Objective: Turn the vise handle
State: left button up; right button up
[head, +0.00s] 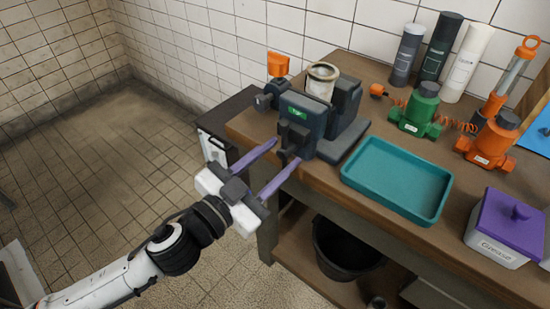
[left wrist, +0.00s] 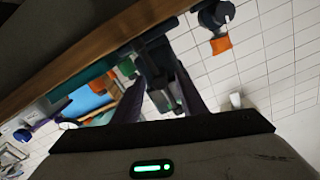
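The dark grey vise (head: 305,122) with a green label stands at the left end of the workbench. A pale can (head: 321,82) sits between its jaws. An orange-ended piece (head: 278,65), apparently the handle's end, sticks up on the vise's left side. It also shows in the left wrist view (left wrist: 220,45). My left gripper (head: 285,152) has its two purple fingers spread apart, pointing at the vise's front. A dark front part of the vise (left wrist: 158,68) shows between the fingers in the left wrist view. Whether the fingers touch it, I cannot tell. My right gripper is out of view.
A teal tray (head: 398,178) lies right of the vise on the wooden workbench (head: 330,180). Green (head: 416,110) and orange (head: 486,142) pump-like tools, several bottles and a purple-lidded box (head: 505,228) stand further right. A black bucket (head: 345,250) is below. The tiled floor (head: 120,150) at left is clear.

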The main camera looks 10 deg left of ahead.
pick_arm(q)
jog(key=b+v, duration=0.2)
jog(key=v, duration=0.8)
jog(key=shift+s+b, duration=0.2)
jog(key=shift+b, duration=0.2)
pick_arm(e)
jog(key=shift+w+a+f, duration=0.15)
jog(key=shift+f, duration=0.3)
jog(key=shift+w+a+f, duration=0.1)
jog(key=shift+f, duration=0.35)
